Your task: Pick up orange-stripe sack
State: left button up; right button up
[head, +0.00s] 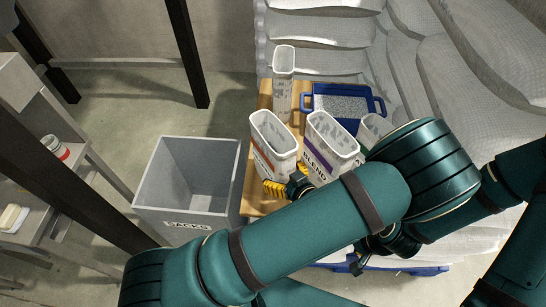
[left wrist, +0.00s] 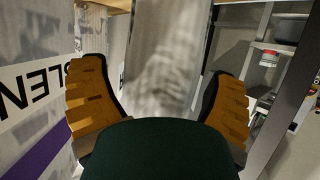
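The orange-stripe sack (head: 274,138) is a white, open-topped sack standing upright on a wooden pallet, its orange band on the left face. My left gripper (head: 286,187) is low at its near end, with yellow fingers partly hidden by my arm. In the left wrist view, the fingers (left wrist: 163,105) are apart, with a pale grey upright surface (left wrist: 165,55) between them, probably this sack's narrow end. Gaps show on both sides of it. No orange stripe shows there.
A purple-stripe BLEND sack (head: 332,142) stands close on the right; it also shows in the left wrist view (left wrist: 35,95). Another white sack (head: 283,72) and a blue tray (head: 345,91) are behind. A grey SACKS bin (head: 155,185) stands left, a shelf (head: 80,185) farther left.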

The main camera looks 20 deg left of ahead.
aim_at(290, 159)
pick_arm(q)
jog(key=c, duration=0.4)
jog(key=shift+r+p, duration=1.35)
jog(key=shift+r, duration=3.65)
